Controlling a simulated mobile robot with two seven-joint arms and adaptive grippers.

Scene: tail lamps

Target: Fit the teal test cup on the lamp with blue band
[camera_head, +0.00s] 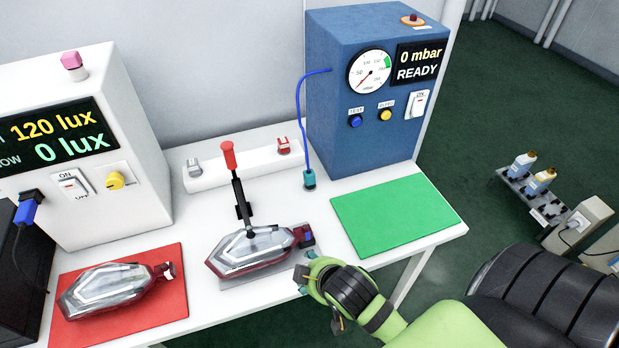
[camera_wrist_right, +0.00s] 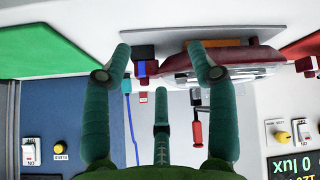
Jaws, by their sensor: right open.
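The teal test cup (camera_head: 309,180) stands on the white table at the end of a blue hose (camera_head: 299,105) from the blue box. The lamp with the blue band (camera_head: 252,250) is red and clear and lies under a black clamp with a red handle (camera_head: 229,155). Its blue band (camera_head: 308,238) is at its right end. The lamp also shows in the right wrist view (camera_wrist_right: 235,57), its blue band (camera_wrist_right: 141,69) between my fingers in the picture. My right gripper (camera_head: 317,296) is open and empty at the table's front edge, just right of the lamp. My left gripper is out of view.
A second lamp (camera_head: 110,290) lies on a red mat (camera_head: 165,308) at left. A green mat (camera_head: 395,215) at right is empty. The blue box (camera_head: 350,120) reads 0 mbar and READY; a white lux meter (camera_head: 130,190) stands at left. A white rack (camera_head: 235,172) lies behind the clamp.

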